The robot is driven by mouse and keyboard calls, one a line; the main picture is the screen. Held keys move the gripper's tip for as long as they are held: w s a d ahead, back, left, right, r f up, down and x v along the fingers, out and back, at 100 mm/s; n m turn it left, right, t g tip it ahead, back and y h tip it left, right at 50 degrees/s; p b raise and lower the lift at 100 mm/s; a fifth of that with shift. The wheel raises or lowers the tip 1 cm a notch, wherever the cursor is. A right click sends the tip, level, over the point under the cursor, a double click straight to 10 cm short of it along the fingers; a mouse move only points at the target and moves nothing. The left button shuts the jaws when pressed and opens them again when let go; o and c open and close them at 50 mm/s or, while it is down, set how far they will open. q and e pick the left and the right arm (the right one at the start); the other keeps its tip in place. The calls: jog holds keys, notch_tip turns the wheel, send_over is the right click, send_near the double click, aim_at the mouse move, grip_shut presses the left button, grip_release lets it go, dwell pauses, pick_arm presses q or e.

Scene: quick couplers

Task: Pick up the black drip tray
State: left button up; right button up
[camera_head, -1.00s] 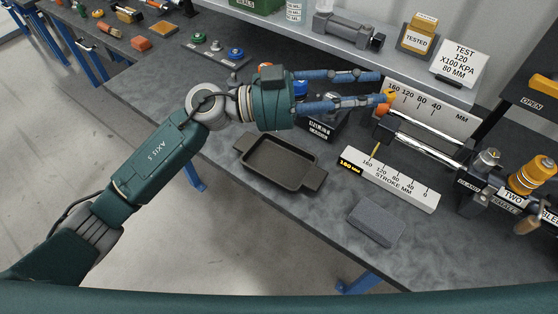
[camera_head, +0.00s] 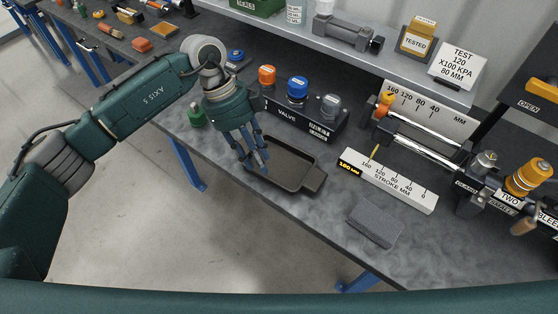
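The black drip tray (camera_head: 296,180) lies flat on the dark bench, a shallow rectangular pan with a handle at its right end. My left gripper (camera_head: 256,167) points down at the tray's left end, its blue fingers overlapping that end and hiding the left handle. The fingertips look close together, with a narrow gap between them. I cannot tell whether they are closed on the handle or only around it. My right gripper is not in view.
A valve block (camera_head: 300,117) with orange, blue and grey knobs stands just behind the tray. A stroke scale (camera_head: 388,180) lies to its right, and a grey pad (camera_head: 375,224) lies nearer the front edge. A green knob (camera_head: 197,114) stands left of the gripper.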

aim_at(279, 163)
pick_arm(q)
jog(key=shift+s+d+f+p, duration=0.15)
jog(key=shift+s+f+p, duration=0.05)
jog(key=shift+f+p, duration=0.15)
jog(key=p+x, duration=0.1)
jog(key=x, duration=0.2)
jog(key=shift+s+f, duration=0.1)
jog(key=shift+f, duration=0.2)
jog(key=shift+d+f, duration=0.15)
jog(key=shift+f, duration=0.25)
jog(key=shift+c, duration=0.2)
jog(key=shift+r, duration=0.1)
grip_shut()
